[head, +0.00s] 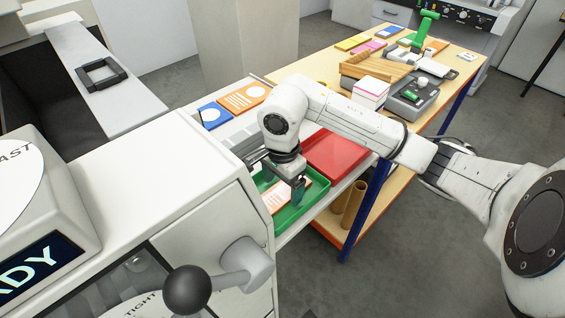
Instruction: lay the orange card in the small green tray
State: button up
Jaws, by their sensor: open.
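The small green tray (313,202) stands on the pale surface beside the white machine, below my gripper. An orange card (277,200) with white marks lies inside it, partly hidden by my gripper. My gripper (279,182) is open and points down over the tray, with its fingers at or just above the card. I cannot tell whether a finger touches the card. A larger orange sheet (246,97) with a white print lies farther back, outside the tray.
A red tray (345,150) is right of the green tray. A blue card (211,117) lies behind. The wooden table (459,62) holds a paper stack (371,90), a grey device (413,98) and several coloured cards. A black-knobbed lever (188,290) sticks out in front.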

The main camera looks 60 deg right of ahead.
aim_at(283, 191)
notch_tip(283, 191, up, 11)
jog(key=b, duration=0.2)
jog(key=shift+r, duration=0.2)
jog(key=shift+c, duration=0.4)
dwell(2.1)
